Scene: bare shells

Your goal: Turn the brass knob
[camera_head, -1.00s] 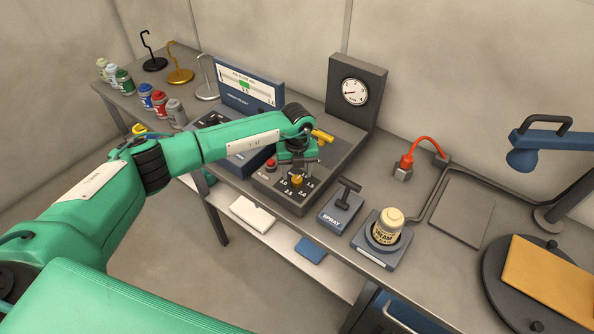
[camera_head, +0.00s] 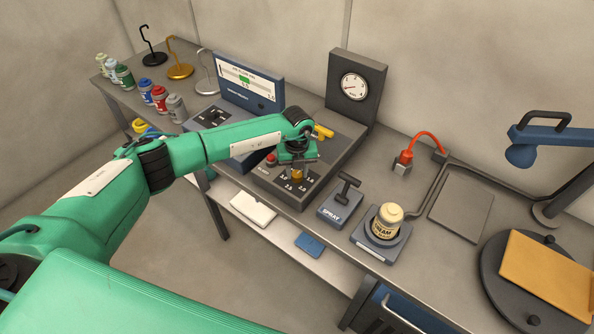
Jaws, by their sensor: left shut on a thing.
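The brass knob (camera_head: 297,174) sits on the sloped front of the dark grey console, with a ring of printed numbers around it. My left gripper (camera_head: 298,168) points down over the knob and is shut on it; the fingers partly hide the knob. The dark console (camera_head: 299,201) has a red button (camera_head: 271,159) left of the knob and a yellow lever (camera_head: 324,131) behind my arm. A round dial gauge (camera_head: 354,87) stands on its upright back panel. My right gripper is not in view.
Right of the console are a spray lever block (camera_head: 342,202), a cream jar on a blue stand (camera_head: 385,222) and a red cable plug (camera_head: 402,163). A blue display box (camera_head: 249,83) and several paint jars (camera_head: 160,99) stand to the left. A flat grey plate (camera_head: 460,208) lies at right.

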